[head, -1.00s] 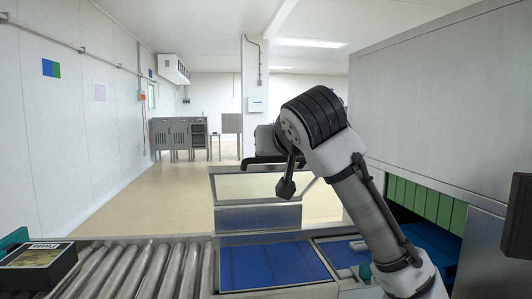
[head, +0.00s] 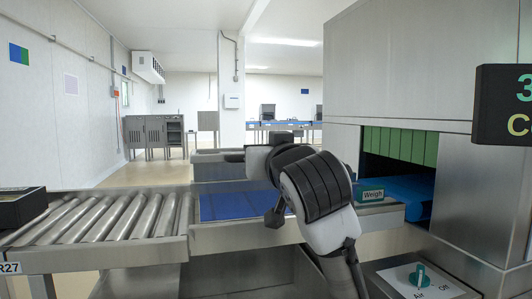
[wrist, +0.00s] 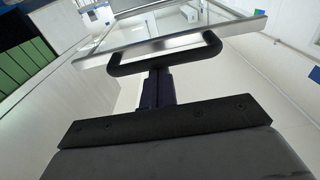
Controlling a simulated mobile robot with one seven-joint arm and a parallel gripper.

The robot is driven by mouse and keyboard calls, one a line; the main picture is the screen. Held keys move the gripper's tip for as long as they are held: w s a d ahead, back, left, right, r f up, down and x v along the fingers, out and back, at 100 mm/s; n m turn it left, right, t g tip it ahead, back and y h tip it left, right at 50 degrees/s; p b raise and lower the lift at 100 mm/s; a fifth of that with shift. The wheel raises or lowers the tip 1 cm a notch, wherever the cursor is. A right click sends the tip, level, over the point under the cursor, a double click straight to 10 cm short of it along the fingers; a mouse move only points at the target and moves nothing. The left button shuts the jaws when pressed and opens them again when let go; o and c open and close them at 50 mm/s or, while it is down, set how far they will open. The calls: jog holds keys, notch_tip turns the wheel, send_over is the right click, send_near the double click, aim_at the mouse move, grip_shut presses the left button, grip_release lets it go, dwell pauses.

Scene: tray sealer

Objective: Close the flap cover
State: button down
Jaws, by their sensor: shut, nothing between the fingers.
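The flap cover is a clear panel in a metal frame. In the wrist view its frame (wrist: 172,47) fills the top, tilted, with a black loop handle (wrist: 128,70) along its near edge. My gripper (wrist: 158,76) is shut and empty; its dark fingers reach up to the handle, and I cannot tell whether they touch it. In the head view part of the flap cover (head: 217,173) shows raised behind the blue belt (head: 235,206). My arm and wrist hide its right part, the handle and my fingertips there.
A roller conveyor (head: 120,215) lies at the left with a dark tray (head: 20,206) on it.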

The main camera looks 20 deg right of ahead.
jog(key=shift+s+f+t+b, duration=0.2)
jog(key=shift+f+t+b, duration=0.4)
jog(key=shift+f+b, duration=0.95)
jog(key=shift+f, duration=0.35)
jog(key=shift+r+p, duration=0.1)
jog(key=shift+p, duration=0.25)
